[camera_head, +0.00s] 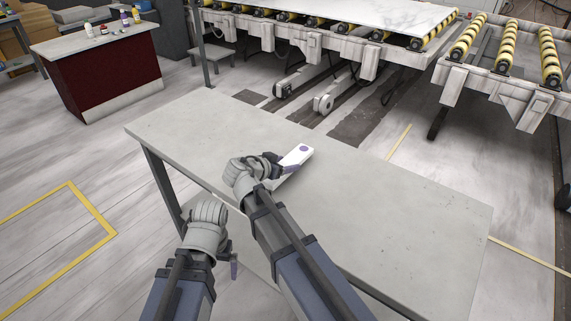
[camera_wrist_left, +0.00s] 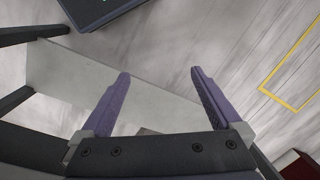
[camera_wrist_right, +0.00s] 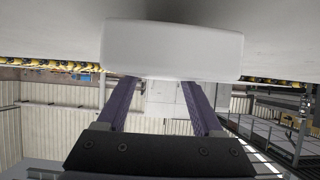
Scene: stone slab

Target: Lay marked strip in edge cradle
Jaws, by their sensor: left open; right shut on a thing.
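Whether the strip touches the tabletop is unclear. My left gripper (camera_head: 233,265) is low, by the table's front edge. In the left wrist view its fingers (camera_wrist_left: 160,80) are apart with nothing between them. I cannot make out an edge cradle.
The grey table (camera_head: 410,210) is bare to the right of the strip. Behind it stand roller conveyors (camera_head: 505,60) with a marble slab (camera_head: 370,15). A dark red counter (camera_head: 110,80) with small bottles is at the back left. Yellow lines mark the floor.

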